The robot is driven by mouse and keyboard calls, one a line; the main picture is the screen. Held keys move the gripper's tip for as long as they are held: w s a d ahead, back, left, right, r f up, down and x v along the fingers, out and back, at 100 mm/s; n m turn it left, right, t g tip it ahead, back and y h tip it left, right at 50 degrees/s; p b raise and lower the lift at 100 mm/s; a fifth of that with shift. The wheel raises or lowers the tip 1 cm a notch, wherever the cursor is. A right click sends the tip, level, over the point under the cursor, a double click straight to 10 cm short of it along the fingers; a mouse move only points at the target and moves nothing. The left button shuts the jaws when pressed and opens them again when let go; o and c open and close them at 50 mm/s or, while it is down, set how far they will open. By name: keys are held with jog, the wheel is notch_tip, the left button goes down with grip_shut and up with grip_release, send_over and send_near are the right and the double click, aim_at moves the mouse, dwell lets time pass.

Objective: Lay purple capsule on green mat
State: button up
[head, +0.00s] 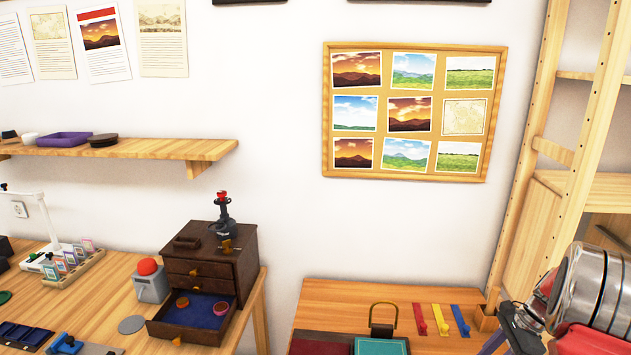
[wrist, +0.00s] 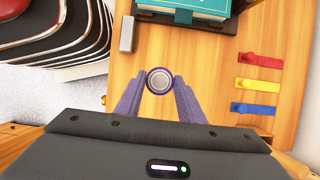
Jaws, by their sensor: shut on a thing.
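The purple capsule (wrist: 158,81) is seen end-on in the wrist view, as a round grey end with a dark purple rim. My gripper (wrist: 159,84) is shut on it, with one purple finger on each side. The table surface lies below the capsule; the height between them is hard to judge. I cannot make out a clear green mat. A small green disc (head: 5,297) lies at the far left of the desk in the head view, cut by the frame edge. A teal-green book-like thing (head: 381,346) lies on the right table and also shows in the wrist view (wrist: 205,5).
Red, blue and yellow hooked strips (head: 441,319) lie on the right table. A grey block (wrist: 127,34) is near the teal thing.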

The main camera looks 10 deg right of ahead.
jog(key=w+a+r+n+g+h, duration=0.1)
jog(key=w+a+n+g, duration=0.1)
jog(key=w+a+n, duration=0.2)
jog(key=w+a+r+n+g+h, duration=0.1)
jog(key=w+a+n, duration=0.4)
jog(key=a, duration=1.5)
jog(key=w+a+r+n+g+h, duration=0.2)
jog(key=w+a+n+g, duration=0.1)
jog(key=a+n, duration=0.9)
jog(key=shift+w+a+r+n, duration=0.2)
jog(key=shift+w+a+n, duration=0.25)
jog(key=shift+w, duration=0.25)
jog(key=shift+d, duration=0.1)
